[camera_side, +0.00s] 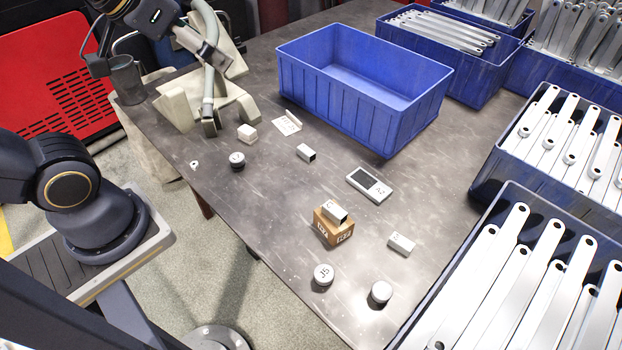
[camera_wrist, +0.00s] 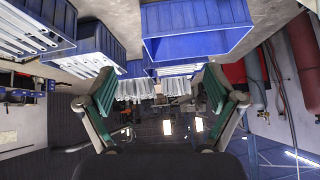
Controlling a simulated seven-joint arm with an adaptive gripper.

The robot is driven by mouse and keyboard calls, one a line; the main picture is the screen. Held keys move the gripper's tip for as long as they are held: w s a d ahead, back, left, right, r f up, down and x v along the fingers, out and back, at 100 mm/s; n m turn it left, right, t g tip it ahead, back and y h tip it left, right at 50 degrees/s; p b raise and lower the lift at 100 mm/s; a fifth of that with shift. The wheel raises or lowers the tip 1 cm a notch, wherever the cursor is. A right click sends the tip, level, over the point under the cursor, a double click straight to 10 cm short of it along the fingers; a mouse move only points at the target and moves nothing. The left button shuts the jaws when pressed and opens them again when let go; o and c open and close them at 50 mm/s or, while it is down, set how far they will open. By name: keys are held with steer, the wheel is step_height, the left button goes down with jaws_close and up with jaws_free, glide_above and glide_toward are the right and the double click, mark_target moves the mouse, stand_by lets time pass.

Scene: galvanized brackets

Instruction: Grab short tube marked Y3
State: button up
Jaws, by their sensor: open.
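A short rectangular tube (camera_side: 401,244) lies on the table towards the front right in the side view; its mark is small, and I cannot read it surely as Y3. Another short tube (camera_side: 306,154) with a dark open end lies nearer the empty bin, with no readable mark. A third tube (camera_side: 335,211), seemingly marked C, rests on a small cardboard box (camera_side: 333,230). My gripper (camera_wrist: 158,90) is open and empty in the wrist view, its green-padded fingers wide apart. It is away from the tubes, and none shows between the fingers.
An empty blue bin (camera_side: 288,82) stands at the back. Bins of metal brackets (camera_side: 497,155) line the right. A flat A2 piece (camera_side: 369,184), a round J5 piece (camera_side: 323,273), another round piece (camera_side: 381,291), a dark-sided round piece (camera_side: 237,161) and a white block (camera_side: 246,133) lie about.

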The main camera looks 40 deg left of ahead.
steer(key=w+a+m, duration=0.1)
steer(key=w, duration=1.1)
steer(key=n+g, duration=0.2)
steer(key=g, duration=0.2)
glide_above(306, 150)
steer(key=s, duration=0.3)
step_height(306, 150, down, 42)
steer(key=shift+s+f, duration=0.1)
steer(key=shift+s, duration=0.05)
steer(key=x, duration=0.3)
steer(key=w+x, duration=0.1)
steer(key=x, duration=0.1)
steer(key=shift+w+f, duration=0.1)
steer(key=shift+f, duration=0.1)
steer(key=shift+t, duration=0.3)
steer(key=c, duration=1.3)
steer(key=shift+o, duration=0.2)
steer(key=shift+r, duration=0.15)
